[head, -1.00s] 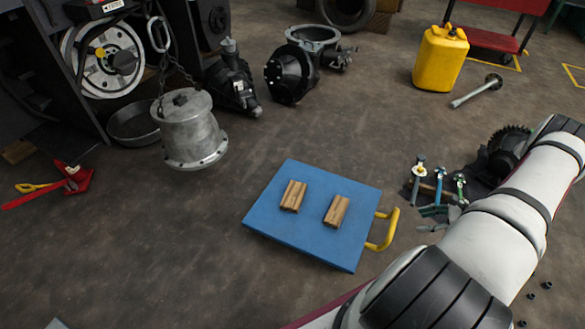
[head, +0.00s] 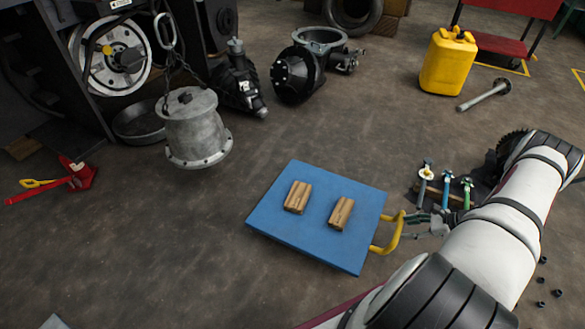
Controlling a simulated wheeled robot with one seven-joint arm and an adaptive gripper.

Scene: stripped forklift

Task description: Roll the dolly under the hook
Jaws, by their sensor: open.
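The dolly (head: 300,237) is a flat blue platform on the floor with two wooden blocks (head: 341,213) on top. Its yellow handle (head: 396,236) sticks out on the right side. The hook (head: 163,32) hangs by a chain at the upper left, with a grey metal cylinder (head: 196,130) slung below it. The dolly stands to the right of and nearer than the cylinder, not beneath it. My gripper (head: 416,221) is open at the handle's far end, its fingers close to the yellow bar. Whether they touch it or straddle it I cannot tell.
Several tools (head: 446,184) stand on a dark mat right of the dolly, behind my gripper. A red jack (head: 75,177) lies at the left. A black pan (head: 140,121) is behind the cylinder. The floor between dolly and cylinder is clear.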

